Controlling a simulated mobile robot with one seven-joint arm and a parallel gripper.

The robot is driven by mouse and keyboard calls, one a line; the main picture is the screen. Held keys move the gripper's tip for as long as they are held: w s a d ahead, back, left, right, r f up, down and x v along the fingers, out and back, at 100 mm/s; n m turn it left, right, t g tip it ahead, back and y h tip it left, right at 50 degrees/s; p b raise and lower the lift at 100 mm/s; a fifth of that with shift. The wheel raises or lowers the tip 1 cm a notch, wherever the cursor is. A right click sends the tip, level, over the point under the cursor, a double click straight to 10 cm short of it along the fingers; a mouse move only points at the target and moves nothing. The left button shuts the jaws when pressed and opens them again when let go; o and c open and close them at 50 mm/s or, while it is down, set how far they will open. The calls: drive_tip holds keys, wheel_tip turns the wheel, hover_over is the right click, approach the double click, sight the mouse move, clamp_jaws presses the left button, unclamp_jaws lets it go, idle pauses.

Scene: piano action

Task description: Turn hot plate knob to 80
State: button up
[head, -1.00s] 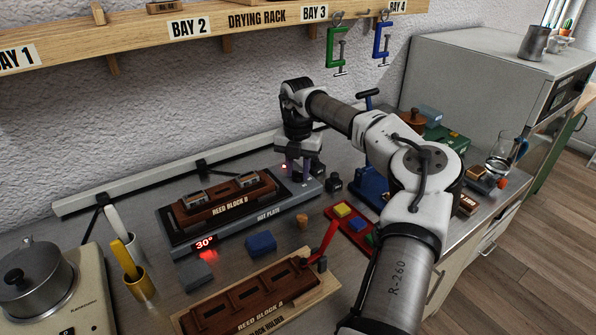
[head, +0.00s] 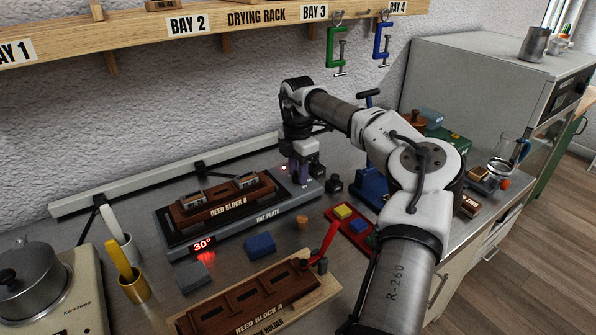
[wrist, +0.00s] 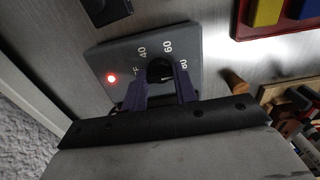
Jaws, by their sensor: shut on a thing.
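The hot plate (head: 265,226) is a grey-blue slab with a red display (head: 203,245) reading 30°. Reed block B (head: 225,205) lies on its dark top. My gripper (head: 302,176) points down over the plate's right end. In the wrist view, my gripper (wrist: 160,88) has its purple fingers shut on the dark round knob (wrist: 160,68), which is partly hidden between them. Printed marks 40, 60 and a partly covered 80 surround the knob. A red light (wrist: 111,78) glows beside the dial. The knob's pointer is not clear.
Reed block A (head: 245,297) sits in a wooden holder in front. Blue (head: 260,244) and grey (head: 193,274) blocks lie before the plate. A red tray (head: 352,227) with coloured blocks and a small dark object (head: 333,184) are to the right.

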idle(0.5)
drive_tip(key=o, duration=1)
drive_tip(key=shift+r, duration=0.1)
wheel_tip(320, 180, up, 14)
drive_tip(key=shift+f+b, duration=0.2)
drive_tip(key=shift+b, duration=0.6)
